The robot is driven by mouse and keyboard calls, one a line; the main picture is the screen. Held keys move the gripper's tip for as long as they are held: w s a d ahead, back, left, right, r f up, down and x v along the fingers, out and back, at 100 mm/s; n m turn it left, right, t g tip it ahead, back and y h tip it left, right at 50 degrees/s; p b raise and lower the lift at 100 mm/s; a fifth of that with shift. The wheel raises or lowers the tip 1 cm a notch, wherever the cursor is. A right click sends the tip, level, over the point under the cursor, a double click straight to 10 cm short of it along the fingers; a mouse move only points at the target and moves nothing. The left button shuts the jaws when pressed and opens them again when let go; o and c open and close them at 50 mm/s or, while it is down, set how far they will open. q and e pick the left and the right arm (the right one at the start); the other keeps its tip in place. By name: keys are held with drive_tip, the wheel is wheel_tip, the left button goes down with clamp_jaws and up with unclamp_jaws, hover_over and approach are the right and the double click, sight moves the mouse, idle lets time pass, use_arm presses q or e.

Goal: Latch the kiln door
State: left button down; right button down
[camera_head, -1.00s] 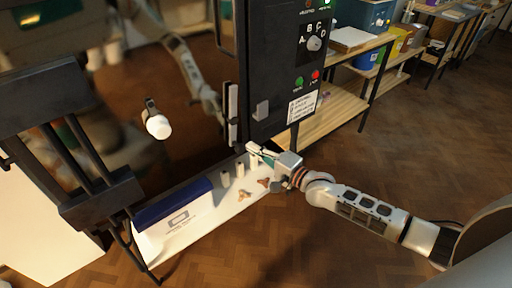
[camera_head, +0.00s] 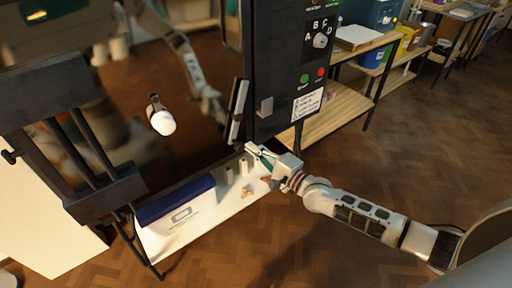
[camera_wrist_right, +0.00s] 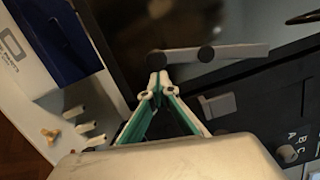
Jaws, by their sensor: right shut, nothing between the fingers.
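The kiln door (camera_head: 150,75) is the dark, glossy panel left of the black control column, with a white-ended knob (camera_head: 162,121) standing out from it. A grey latch bar (camera_head: 237,111) sits at the door's right edge, tilted with its top to the right. The bar also shows in the right wrist view (camera_wrist_right: 225,54). A grey catch block (camera_head: 265,107) is on the column, apart from the bar. My right gripper (camera_head: 250,147) is shut and empty just below the bar's lower end. In the wrist view its fingertips (camera_wrist_right: 157,82) are close to that end; contact is unclear. My left gripper is not in view.
The control column (camera_head: 285,60) carries a dial and buttons. Below the door is a white shelf (camera_head: 205,222) with a blue box (camera_head: 175,203) and small pieces. Wooden shelving (camera_head: 335,112) stands at the right. Floor is clear at lower right. The door reflects an arm.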

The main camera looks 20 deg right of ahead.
sight(241, 150)
drive_tip(key=a+m, duration=0.1)
drive_tip(key=m, duration=0.1)
drive_tip(key=s+a+m, duration=0.1)
drive_tip(key=a+m, duration=0.1)
drive_tip(key=shift+r+t, duration=0.1)
drive_tip(key=shift+t, duration=0.2)
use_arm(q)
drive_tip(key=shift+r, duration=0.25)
use_arm(e)
drive_tip(key=s+a+r+m+t+h, duration=0.2)
drive_tip(key=a+r+m, duration=0.3)
drive_tip(key=m, duration=0.7)
drive_tip(key=shift+a+r, duration=0.3)
drive_tip(key=shift+r, duration=0.05)
drive_tip(key=shift+r+m, duration=0.1)
drive_tip(key=shift+m, duration=0.2)
